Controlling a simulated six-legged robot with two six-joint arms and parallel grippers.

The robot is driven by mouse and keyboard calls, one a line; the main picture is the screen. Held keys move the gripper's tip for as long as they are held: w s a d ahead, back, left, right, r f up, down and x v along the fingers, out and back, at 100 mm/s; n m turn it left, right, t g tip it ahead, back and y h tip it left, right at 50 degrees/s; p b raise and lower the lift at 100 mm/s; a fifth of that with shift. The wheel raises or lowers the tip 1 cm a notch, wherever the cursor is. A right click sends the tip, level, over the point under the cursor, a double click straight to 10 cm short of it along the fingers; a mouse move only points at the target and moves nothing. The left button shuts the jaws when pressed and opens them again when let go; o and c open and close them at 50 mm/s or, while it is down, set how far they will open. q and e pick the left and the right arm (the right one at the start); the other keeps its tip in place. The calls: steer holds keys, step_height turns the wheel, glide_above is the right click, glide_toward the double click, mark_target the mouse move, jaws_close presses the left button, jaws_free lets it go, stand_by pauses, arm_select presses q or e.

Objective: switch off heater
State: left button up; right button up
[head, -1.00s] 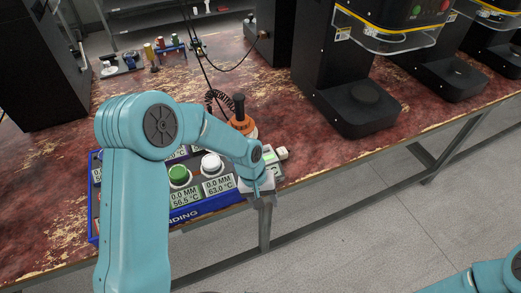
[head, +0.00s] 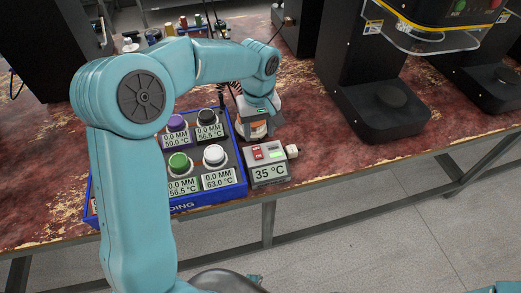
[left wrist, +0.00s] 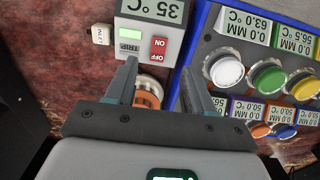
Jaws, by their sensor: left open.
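The heater (head: 268,172) is a small grey box with a 35 °C label, a red switch (head: 258,154) and a lit green display. It stands on the bench right of the blue tray. In the left wrist view the heater (left wrist: 151,37) appears upside down, with the red switch (left wrist: 159,48) marked ON and OFF near the fingertips. My left gripper (left wrist: 158,77) is open, its fingers just short of the heater's switch side. An orange object with a pale rim (left wrist: 150,92) shows between and below the fingers; contact cannot be told. My right gripper is not visible.
The blue tray (head: 243,178) holds several capped, labelled pieces close beside the heater. A pale plug (head: 292,151) sticks out of the heater's right side. A black machine (head: 385,118) stands farther right. Bare bench lies between it and the heater.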

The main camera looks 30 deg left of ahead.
mark_target(259, 156)
arm_select(q)
step_height(259, 156, down, 9)
steer(key=shift+f, duration=0.1)
steer(key=shift+c, duration=0.3)
